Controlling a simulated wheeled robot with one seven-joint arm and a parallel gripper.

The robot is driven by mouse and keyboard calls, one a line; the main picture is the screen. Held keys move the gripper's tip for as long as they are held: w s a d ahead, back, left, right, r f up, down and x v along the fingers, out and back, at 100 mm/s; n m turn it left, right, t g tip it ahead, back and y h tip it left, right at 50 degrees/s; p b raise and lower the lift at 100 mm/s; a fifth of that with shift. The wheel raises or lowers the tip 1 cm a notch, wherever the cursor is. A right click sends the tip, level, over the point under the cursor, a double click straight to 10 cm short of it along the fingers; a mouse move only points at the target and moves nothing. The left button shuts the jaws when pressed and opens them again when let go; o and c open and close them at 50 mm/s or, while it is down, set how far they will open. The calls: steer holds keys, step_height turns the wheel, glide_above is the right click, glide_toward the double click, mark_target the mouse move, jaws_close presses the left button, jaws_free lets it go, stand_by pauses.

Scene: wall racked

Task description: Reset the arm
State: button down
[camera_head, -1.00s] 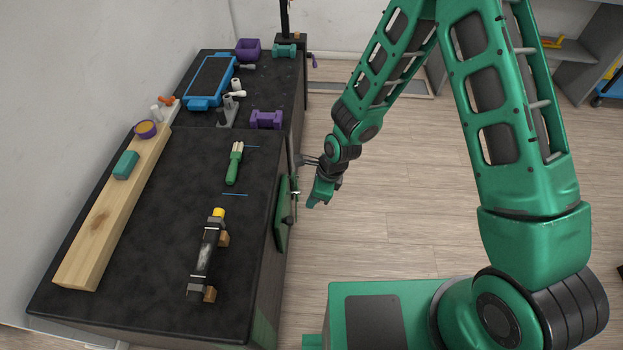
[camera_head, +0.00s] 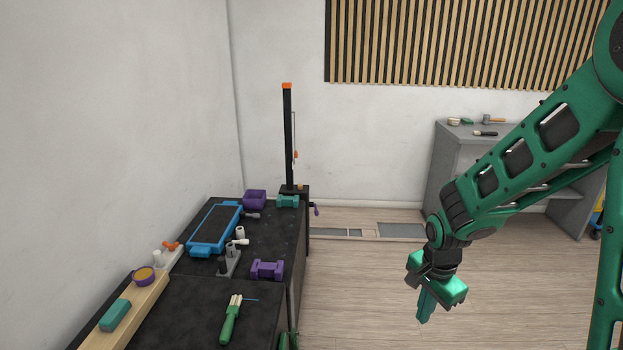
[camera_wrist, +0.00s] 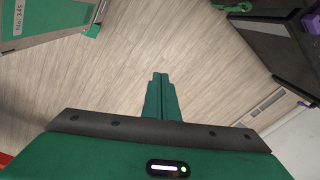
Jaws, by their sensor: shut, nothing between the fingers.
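My gripper (camera_head: 425,305) hangs at the end of my green arm at the right of the head view, pointing down over the bare floor. It is clear of the black workbench (camera_head: 185,310) on the left. In the wrist view the gripper's green fingers (camera_wrist: 160,80) are together with nothing between them, and only wood floor shows beyond the tips.
On the bench are a blue tray (camera_head: 214,230), a purple block (camera_head: 267,269), a green-handled tool (camera_head: 229,322) and a wooden beam (camera_head: 148,298). A black post (camera_head: 288,140) stands at its far end. A grey cabinet (camera_head: 462,165) stands by the back wall. The floor between is free.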

steer(key=s+d+r+n, duration=0.4)
steer(key=s+d+r, duration=0.7)
steer(key=d, duration=0.1)
steer(key=s+d+r+n, duration=0.1)
steer(key=s+r, duration=0.1)
steer(key=s, duration=0.4)
steer(key=s+d+r+n+g, duration=0.1)
steer(key=s+r, duration=0.1)
steer(key=s, duration=0.4)
steer(key=shift+s+d+n+y, duration=0.2)
steer(key=shift+n+y, duration=0.1)
steer(key=shift+n, duration=0.1)
steer(key=shift+w+a+f, duration=0.1)
steer(key=shift+w+f, duration=0.1)
steer(key=shift+w, duration=0.45)
steer(key=shift+a, duration=0.1)
